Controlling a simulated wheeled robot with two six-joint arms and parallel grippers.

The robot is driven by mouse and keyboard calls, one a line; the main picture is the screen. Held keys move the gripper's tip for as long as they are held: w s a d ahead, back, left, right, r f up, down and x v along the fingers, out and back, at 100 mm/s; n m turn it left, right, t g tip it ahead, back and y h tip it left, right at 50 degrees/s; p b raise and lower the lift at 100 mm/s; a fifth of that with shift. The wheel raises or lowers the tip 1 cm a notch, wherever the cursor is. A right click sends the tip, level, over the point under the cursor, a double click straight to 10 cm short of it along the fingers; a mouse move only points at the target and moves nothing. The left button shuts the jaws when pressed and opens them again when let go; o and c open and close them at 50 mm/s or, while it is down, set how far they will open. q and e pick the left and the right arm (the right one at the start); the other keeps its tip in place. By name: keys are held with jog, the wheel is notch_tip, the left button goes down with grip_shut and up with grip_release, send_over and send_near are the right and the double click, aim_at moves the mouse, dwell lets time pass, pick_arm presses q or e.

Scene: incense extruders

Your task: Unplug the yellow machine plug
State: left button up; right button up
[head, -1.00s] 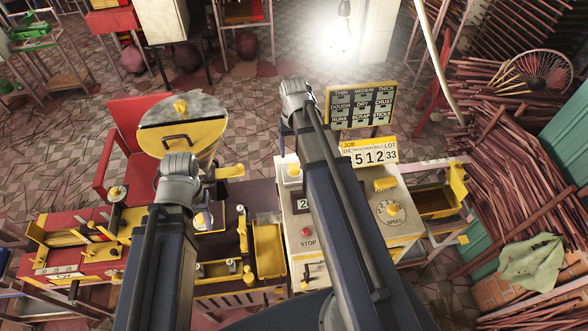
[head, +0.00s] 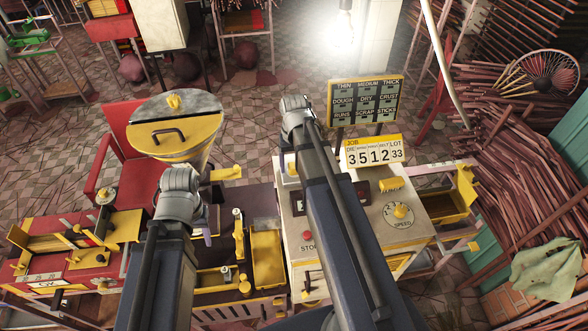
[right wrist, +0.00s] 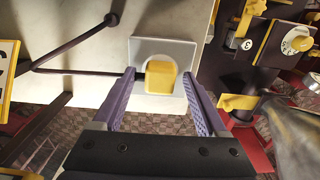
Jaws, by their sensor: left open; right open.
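The yellow plug (right wrist: 160,77) is a small block seated in a pale grey socket plate (right wrist: 178,52) on a cream machine side in the right wrist view. A dark cable (right wrist: 92,71) runs left from it. My right gripper (right wrist: 158,86) is open, with its purple fingers on either side of the plug. I cannot tell if they touch it. In the head view my right wrist (head: 296,108) hides its fingers. My left gripper (head: 206,212) is open at the work table, its fingers mostly hidden by its wrist.
A cream control box (head: 412,240) with a speed dial stands by my right arm, with a JOB sign (head: 374,151) above it. A yellow hopper (head: 174,128) and red chair (head: 112,179) stand left. Stick bundles (head: 522,170) fill the right side. A grey part (right wrist: 292,115) sits right in the right wrist view.

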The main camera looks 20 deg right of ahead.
aim_at(294, 165)
dwell(0.8)
grip_shut()
dwell(0.4)
jog(key=shift+r, duration=0.1)
jog(key=shift+r+p, duration=2.95)
jog(key=shift+p, duration=0.1)
